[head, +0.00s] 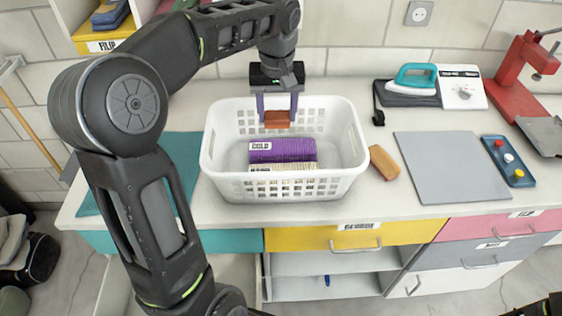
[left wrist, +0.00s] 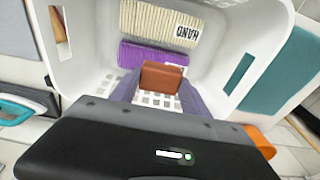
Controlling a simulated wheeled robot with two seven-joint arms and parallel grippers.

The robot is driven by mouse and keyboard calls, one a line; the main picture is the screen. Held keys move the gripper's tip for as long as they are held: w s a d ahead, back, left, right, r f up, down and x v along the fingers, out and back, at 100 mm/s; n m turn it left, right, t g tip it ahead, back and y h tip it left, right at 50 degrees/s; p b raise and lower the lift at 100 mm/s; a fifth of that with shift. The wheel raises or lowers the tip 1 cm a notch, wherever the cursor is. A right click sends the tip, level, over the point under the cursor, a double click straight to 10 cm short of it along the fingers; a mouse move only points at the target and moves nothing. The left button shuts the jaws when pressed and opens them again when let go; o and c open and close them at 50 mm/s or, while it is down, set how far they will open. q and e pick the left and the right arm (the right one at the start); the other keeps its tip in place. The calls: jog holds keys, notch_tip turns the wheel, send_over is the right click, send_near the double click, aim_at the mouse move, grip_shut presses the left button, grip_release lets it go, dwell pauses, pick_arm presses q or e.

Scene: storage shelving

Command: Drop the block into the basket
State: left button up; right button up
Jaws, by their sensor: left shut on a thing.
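A white basket (head: 212,165) with slotted walls stands on the counter in the head view, and its wall also shows in the left wrist view (left wrist: 85,50). My left gripper (head: 278,118) points down over the back part of the basket. It is shut on a reddish-brown block (head: 278,119), which shows between the fingers in the left wrist view (left wrist: 162,78). A purple folded cloth (head: 282,150) and a cream folded cloth (head: 285,166) lie in the basket, towards its front. My right gripper is not clearly in view; only a dark part of mine shows at the lower right corner.
An orange-brown wooden piece (head: 384,163) lies right of the basket. Further right are a grey board (head: 452,166), a teal iron (head: 415,77) and a blue tray (head: 508,161) with coloured knobs. A teal mat (head: 180,150) lies at left.

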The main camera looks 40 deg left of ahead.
pick_arm(q)
jog(key=shift+f+b, duration=0.3)
jog(key=shift+f, duration=0.45)
jog(key=o, duration=1.4)
jog(key=shift+r, duration=0.1)
